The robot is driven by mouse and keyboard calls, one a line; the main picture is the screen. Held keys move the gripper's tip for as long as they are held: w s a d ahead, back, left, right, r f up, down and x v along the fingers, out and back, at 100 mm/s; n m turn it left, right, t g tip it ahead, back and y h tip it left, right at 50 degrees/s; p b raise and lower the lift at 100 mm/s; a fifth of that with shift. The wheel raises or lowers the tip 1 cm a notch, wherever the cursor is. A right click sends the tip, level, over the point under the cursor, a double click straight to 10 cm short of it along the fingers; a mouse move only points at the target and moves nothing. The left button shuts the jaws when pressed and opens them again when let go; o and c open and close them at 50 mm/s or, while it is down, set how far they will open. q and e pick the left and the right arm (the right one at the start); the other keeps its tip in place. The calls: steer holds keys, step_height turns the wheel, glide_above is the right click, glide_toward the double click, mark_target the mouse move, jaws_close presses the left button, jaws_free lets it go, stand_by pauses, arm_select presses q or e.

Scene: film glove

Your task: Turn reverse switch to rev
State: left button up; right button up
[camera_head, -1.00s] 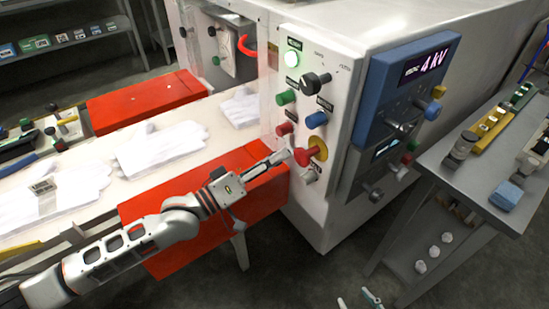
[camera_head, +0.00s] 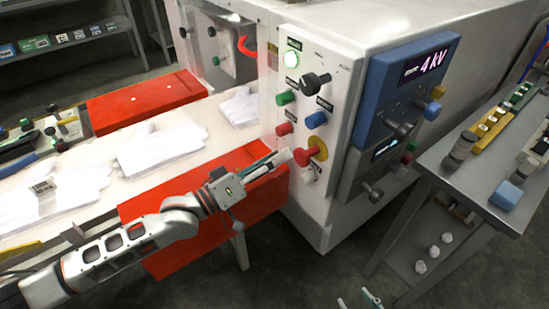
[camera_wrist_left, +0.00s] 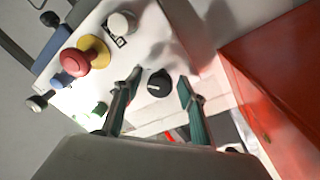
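The white control panel (camera_head: 335,85) carries the controls. A black knob (camera_wrist_left: 158,83) shows in the left wrist view between the fingers of my left gripper (camera_wrist_left: 157,92); I cannot read its marking. My left gripper (camera_head: 276,160) is open at the lower left of the panel, pointing at it. Contact with the knob cannot be told, and the gripper hides that knob in the head view. A white knob (camera_wrist_left: 122,22) beside a label sits near it. My right gripper (camera_head: 358,300) shows only its teal fingertips, apart, at the bottom edge.
A red emergency button (camera_head: 304,157) on a yellow ring is just right of my left gripper. Blue (camera_head: 316,120), green (camera_head: 286,97) and red (camera_head: 284,129) buttons and a larger black knob (camera_head: 314,84) are above. An orange-red cover (camera_head: 160,262) lies under my left arm.

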arm_select(q)
steer(key=v, duration=1.2)
arm_select(e)
steer(key=shift+f, duration=0.1)
arm_select(q)
steer(key=s+a+f+y+p, duration=0.2)
steer(key=s+a+f+y, duration=0.1)
steer(key=s+f, duration=0.3)
steer(key=s+a+f+m+y+p, duration=0.1)
steer(key=s+a+f+y, duration=0.3)
steer(key=f, duration=0.5)
steer(key=s+a+f+m+g+y+p, duration=0.1)
steer(key=s+a+f+y+p, duration=0.2)
steer(key=s+f+y, duration=0.3)
steer(key=shift+s+a+f, duration=0.4)
steer(key=shift+s+f, duration=0.45)
steer(key=shift+s, duration=0.35)
arm_select(e)
steer(key=shift+m, duration=0.3)
steer(key=r, duration=0.1)
steer(key=a+r, duration=0.1)
steer(key=r, duration=0.2)
steer(key=shift+s+a+r, duration=0.1)
steer(key=shift+s+a, duration=0.05)
steer(key=shift+s, duration=0.2)
steer(key=shift+w+r, duration=0.2)
steer(key=shift+r, duration=0.15)
steer(key=shift+s+f, duration=0.1)
steer(key=shift+f, duration=0.15)
